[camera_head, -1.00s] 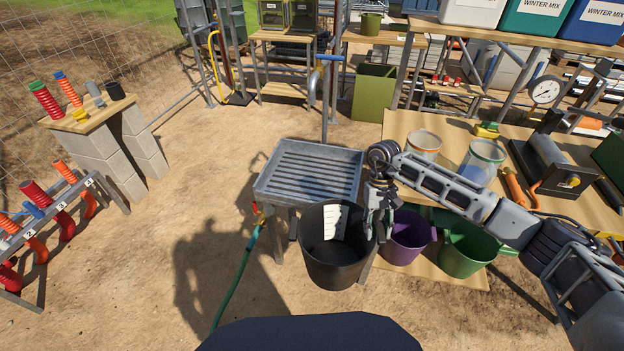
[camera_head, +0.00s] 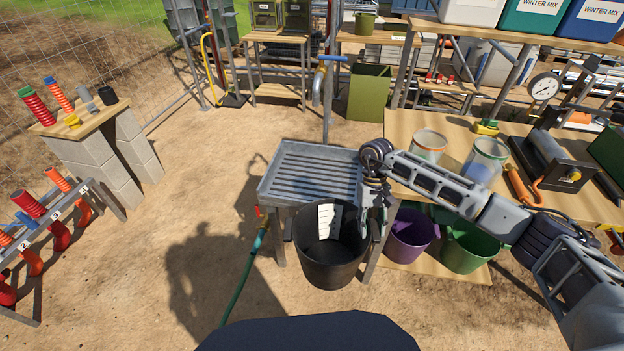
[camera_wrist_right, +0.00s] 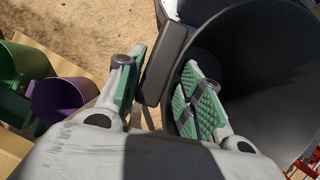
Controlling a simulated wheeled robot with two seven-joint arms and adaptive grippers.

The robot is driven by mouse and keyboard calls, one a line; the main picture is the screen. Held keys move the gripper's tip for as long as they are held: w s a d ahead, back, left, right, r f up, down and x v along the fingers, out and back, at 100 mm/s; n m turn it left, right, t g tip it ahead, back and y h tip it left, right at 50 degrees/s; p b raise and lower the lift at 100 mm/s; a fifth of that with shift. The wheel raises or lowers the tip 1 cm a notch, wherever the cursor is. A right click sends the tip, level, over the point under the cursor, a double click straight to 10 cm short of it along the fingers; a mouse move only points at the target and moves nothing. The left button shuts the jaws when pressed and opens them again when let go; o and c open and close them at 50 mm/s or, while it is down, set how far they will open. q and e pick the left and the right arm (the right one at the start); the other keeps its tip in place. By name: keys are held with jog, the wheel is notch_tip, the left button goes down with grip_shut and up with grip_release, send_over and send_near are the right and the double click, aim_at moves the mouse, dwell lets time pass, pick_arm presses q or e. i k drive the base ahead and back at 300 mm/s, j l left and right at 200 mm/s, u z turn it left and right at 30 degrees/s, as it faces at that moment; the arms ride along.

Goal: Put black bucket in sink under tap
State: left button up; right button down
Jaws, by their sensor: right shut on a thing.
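The black bucket (camera_head: 330,262) hangs upright in front of the sink, its rim lower than the sink's front edge. A white scale strip shows on its inner wall. My right gripper (camera_head: 372,222) is shut on the bucket's right side. In the right wrist view, the gripper (camera_wrist_right: 160,90) has its green pads on either side of a dark lug at the rim of the bucket (camera_wrist_right: 255,75). The grey sink (camera_head: 312,172), a shallow ribbed tray on legs, is empty. The tap (camera_head: 320,85) with a blue handle stands on a post behind it. My left gripper is out of view.
A purple bucket (camera_head: 408,236) and a green bucket (camera_head: 468,246) stand on a low shelf right of the held bucket. A wooden bench (camera_head: 400,128) with jars adjoins the sink's right. A green hose (camera_head: 243,278) runs down at the sink's left.

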aim_at(314, 185)
jog(key=i+j, duration=0.1)
jog(key=j, duration=0.55)
jog(key=i+j+z, duration=0.1)
jog(key=j, duration=1.15)
jog(key=i, duration=0.05)
